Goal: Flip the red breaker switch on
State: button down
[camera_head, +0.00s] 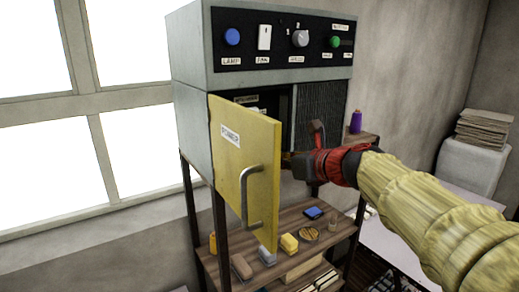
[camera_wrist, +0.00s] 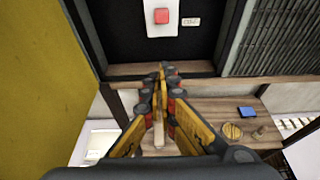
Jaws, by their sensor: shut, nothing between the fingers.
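The red breaker switch (camera_wrist: 161,17) shows in the wrist view as a red square button on a white plate, set in the dark inside of the cabinet. In the head view it is hidden behind the open yellow door (camera_head: 245,140). My gripper (camera_wrist: 160,70) is shut and empty, its fingertips together just below the switch in the wrist picture, apart from it. In the head view my gripper (camera_head: 290,163) reaches in from the right, its tips partly behind the door edge. The cabinet (camera_head: 190,130) is grey with a black control panel (camera_head: 270,40) on top.
The yellow door stands open on the left, with a metal handle (camera_head: 256,200). A ribbed dark panel (camera_wrist: 272,40) is right of the opening. A wooden shelf (camera_head: 290,215) below holds a blue block (camera_head: 313,213), a yellow block (camera_head: 289,243) and other small items.

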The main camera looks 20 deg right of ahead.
jog(key=w+a+p, duration=0.2)
jog(key=w+a, duration=0.1)
jog(key=w, duration=0.6)
jog(key=shift+r, duration=0.3)
notch_tip(320, 180, up, 4)
jog(key=p, duration=0.3)
jog(key=shift+f, duration=0.2)
dwell(0.3)
